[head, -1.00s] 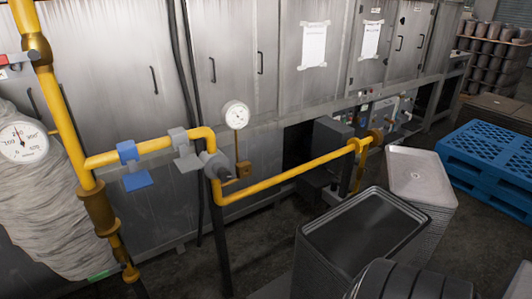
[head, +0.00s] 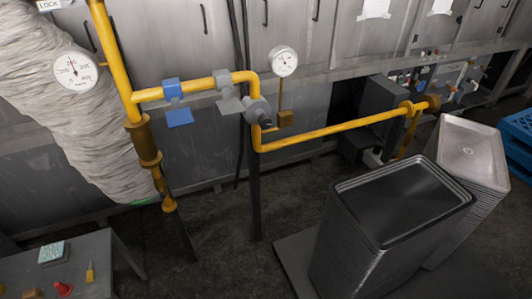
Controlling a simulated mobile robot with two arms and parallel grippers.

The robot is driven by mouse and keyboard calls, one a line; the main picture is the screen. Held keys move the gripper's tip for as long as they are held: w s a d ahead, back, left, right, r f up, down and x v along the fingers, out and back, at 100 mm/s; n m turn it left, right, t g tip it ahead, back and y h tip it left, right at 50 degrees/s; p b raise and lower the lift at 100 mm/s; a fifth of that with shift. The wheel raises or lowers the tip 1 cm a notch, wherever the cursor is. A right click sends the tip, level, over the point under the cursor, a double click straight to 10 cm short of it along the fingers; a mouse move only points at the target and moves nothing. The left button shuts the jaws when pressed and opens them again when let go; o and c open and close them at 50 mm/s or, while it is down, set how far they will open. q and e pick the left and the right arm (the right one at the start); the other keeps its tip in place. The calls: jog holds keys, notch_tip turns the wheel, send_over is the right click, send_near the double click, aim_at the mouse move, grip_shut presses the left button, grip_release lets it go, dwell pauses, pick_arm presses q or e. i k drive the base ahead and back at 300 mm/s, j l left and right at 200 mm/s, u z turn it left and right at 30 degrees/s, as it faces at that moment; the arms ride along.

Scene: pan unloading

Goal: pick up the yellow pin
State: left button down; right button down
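A small yellow pin (head: 90,272) stands on a grey table (head: 72,258) at the lower left of the head view. It looks upright, with a thin tip on top. A red piece (head: 63,289) is to its left on the same table. Neither of my grippers shows in the head view.
A pale green block (head: 52,252) lies on the table behind the pin. Yellow pipes (head: 335,128) with gauges run across the middle. A stack of dark trays (head: 400,200) stands at the right. Dark floor lies between the table and the trays.

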aim_at(91, 275)
jog(key=u, duration=1.7)
